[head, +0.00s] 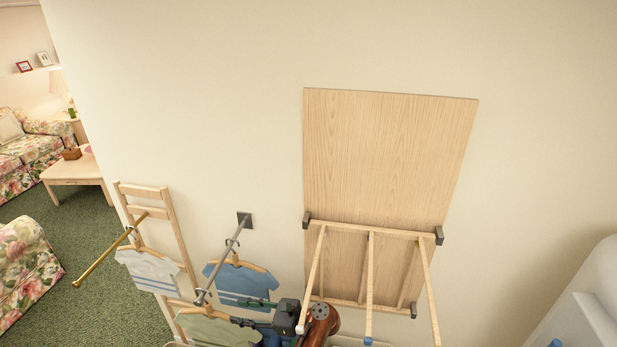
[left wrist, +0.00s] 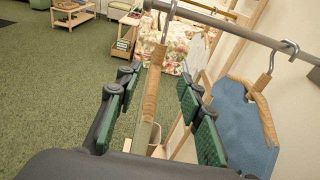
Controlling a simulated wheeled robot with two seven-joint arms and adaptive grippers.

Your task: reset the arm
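My left gripper (head: 246,326) is at the bottom of the head view, beside the front end of a grey wall rod (head: 222,262). In the left wrist view its green-padded fingers (left wrist: 160,80) are spread apart. A wooden hanger (left wrist: 153,85), seen nearly edge-on, stands between them with gaps on both sides. It hangs from the rod and carries an olive-green shirt (head: 212,331). My arm is mostly outside the head view. My right gripper is in neither view.
A blue shirt (head: 240,283) hangs further back on the grey rod. A white shirt (head: 150,270) hangs from a brass rod (head: 100,260) near a wooden ladder rack (head: 170,225). A wooden wall panel (head: 385,155) with projecting bars is to the right. Green carpet (head: 100,300) lies open at left.

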